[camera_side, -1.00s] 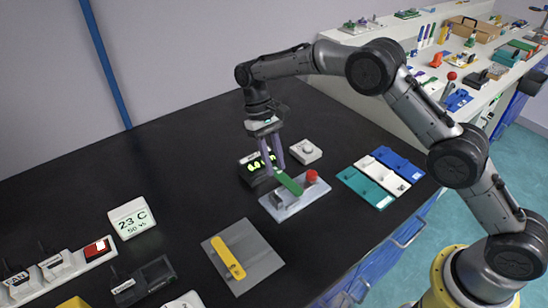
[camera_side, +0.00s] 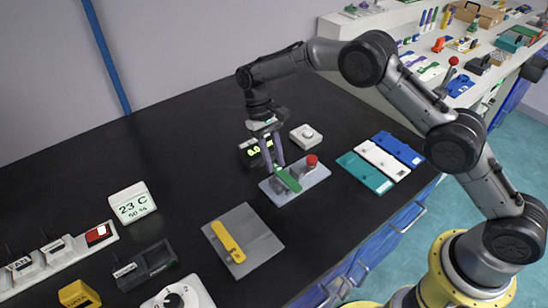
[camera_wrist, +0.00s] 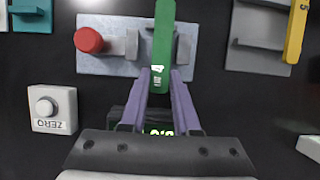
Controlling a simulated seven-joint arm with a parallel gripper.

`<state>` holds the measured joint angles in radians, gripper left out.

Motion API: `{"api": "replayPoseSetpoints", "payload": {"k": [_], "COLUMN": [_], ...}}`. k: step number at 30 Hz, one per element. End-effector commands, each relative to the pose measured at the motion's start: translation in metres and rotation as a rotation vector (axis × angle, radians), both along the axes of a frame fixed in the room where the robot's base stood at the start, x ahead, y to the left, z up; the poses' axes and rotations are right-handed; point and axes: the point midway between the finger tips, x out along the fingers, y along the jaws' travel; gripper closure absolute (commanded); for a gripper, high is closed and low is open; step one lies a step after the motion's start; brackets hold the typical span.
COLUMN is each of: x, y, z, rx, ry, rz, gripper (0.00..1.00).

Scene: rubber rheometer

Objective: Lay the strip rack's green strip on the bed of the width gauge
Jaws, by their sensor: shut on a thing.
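The green strip (camera_side: 288,180) is held by its end in my gripper (camera_side: 277,163), whose purple fingers are shut on it. The wrist view shows the strip (camera_wrist: 163,45) between the fingertips (camera_wrist: 160,78), reaching across the width gauge. The width gauge (camera_side: 311,180) is a grey plate with a red knob (camera_side: 311,160) and grey jaw blocks (camera_wrist: 132,46). The strip lies over the space between these blocks; whether it touches the bed I cannot tell. The strip rack (camera_side: 262,243) is a grey plate holding a yellow strip (camera_side: 229,242).
A lit display (camera_side: 255,152) stands behind the gauge, partly behind my fingers. A white ZERO button box (camera_side: 306,137) is near it. Teal, white and blue trays (camera_side: 382,160) lie to the right. Bare black bench lies between the rack and the gauge.

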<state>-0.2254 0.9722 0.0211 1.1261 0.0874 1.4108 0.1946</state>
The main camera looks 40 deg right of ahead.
Motion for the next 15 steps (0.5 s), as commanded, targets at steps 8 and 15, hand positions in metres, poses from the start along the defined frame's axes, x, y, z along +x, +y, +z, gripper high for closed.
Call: {"api": "replayPoseSetpoints", "payload": {"k": [8, 15], "x": [0.0, -0.0001], "y": [0.0, 0.0], "z": [-0.0021, -0.0064], "rx": [0.0, 0.0], "ry": [0.0, 0.0], "rz": [0.0, 0.0], "gripper": [1.0, 1.0]}}
